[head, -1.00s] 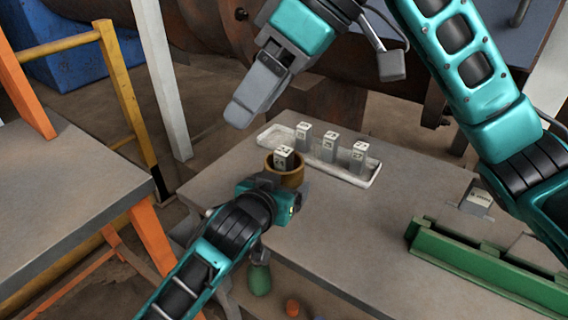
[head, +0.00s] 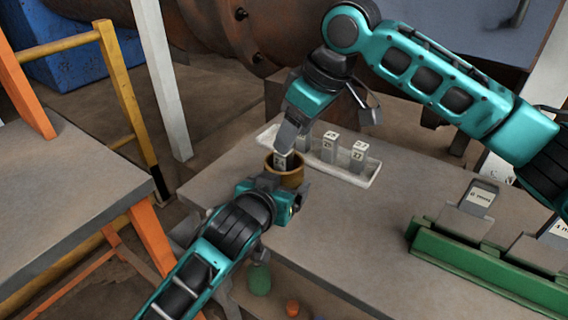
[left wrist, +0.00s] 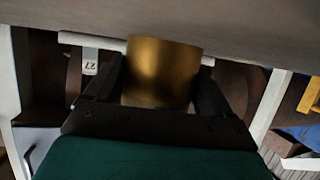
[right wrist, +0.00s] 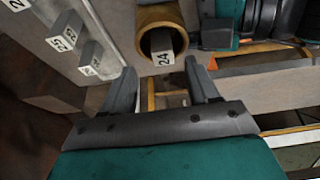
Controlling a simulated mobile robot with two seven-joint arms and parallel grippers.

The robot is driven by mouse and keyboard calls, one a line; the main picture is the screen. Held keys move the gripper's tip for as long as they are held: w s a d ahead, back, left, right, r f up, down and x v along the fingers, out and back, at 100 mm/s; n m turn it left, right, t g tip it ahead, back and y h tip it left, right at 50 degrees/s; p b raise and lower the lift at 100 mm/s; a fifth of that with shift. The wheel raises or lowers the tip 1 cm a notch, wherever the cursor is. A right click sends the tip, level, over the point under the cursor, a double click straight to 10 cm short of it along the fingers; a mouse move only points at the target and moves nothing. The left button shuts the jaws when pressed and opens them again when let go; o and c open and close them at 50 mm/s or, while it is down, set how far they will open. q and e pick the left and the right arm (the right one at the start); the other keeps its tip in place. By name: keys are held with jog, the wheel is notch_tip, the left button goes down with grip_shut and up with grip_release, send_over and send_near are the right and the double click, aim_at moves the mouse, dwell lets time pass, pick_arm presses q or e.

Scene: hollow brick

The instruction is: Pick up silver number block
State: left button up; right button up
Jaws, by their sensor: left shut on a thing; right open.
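My right gripper (right wrist: 160,76) is open and empty above the cup. One finger partly hides the block in the head view.
A white tray (head: 372,178) behind the cup holds more silver number blocks (head: 358,152). A green rack (head: 480,262) with label holders stands at the right. Another table (head: 60,200) is at the left. The middle of the table (head: 350,225) is clear.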

aim_at(285, 163)
jog(key=x, duration=0.4)
jog(key=shift+s+a+f, duration=0.1)
jog(key=shift+s+a, duration=0.05)
jog(key=shift+s, duration=0.05)
jog(key=shift+c, duration=0.3)
grip_shut()
